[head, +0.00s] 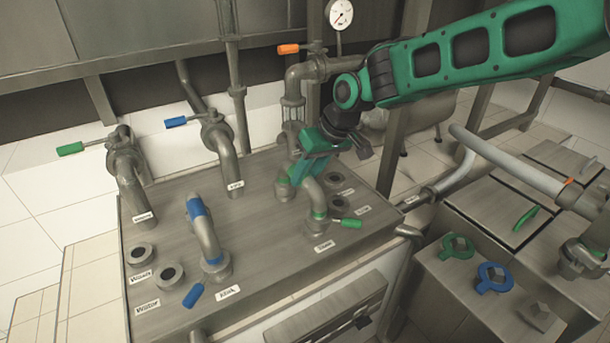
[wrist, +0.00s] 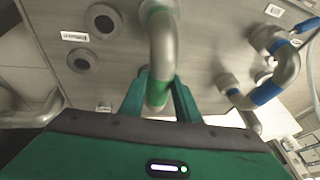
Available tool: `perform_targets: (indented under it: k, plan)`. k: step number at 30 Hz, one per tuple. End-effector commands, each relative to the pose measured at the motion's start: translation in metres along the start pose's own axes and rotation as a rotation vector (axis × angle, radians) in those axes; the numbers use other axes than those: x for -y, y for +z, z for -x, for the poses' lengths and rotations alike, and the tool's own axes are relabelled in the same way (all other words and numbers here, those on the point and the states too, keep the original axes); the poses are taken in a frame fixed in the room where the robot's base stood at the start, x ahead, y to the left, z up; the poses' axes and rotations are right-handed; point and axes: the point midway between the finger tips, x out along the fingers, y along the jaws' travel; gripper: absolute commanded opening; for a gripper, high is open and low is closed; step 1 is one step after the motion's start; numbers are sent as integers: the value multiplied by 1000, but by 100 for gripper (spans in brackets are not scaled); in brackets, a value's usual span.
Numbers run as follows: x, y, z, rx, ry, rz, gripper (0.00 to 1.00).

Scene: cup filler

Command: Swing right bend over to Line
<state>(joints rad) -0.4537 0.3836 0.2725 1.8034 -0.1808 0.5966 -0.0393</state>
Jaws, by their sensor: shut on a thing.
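The right bend (head: 316,197) is a grey curved pipe with green bands, at the right of the steel panel (head: 262,230). My gripper (head: 310,165) reaches down from the upper right and is shut on this bend. In the wrist view the bend (wrist: 161,50) runs between my two fingers, with its green band (wrist: 158,90) close to them. The bend's near foot stands in a collar with a green handle (head: 347,223). My gripper partly hides its other end, so I cannot tell whether that is seated. Port labels there are too small to read surely.
Two open ports (head: 335,180) lie just right of the bend. A blue-banded bend (head: 205,230) stands to the left, with two open ports (head: 171,276) beside it. Upright pipes with a blue handle (head: 176,122) and an orange handle (head: 289,49) rise behind.

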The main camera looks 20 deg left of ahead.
Motion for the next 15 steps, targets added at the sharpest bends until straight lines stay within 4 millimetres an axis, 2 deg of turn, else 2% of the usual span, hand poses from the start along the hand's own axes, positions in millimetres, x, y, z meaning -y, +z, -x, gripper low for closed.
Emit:
perform_targets:
  k: [15]
  plan:
    - [-42, -12, 4, 75, -142, 347, 0]
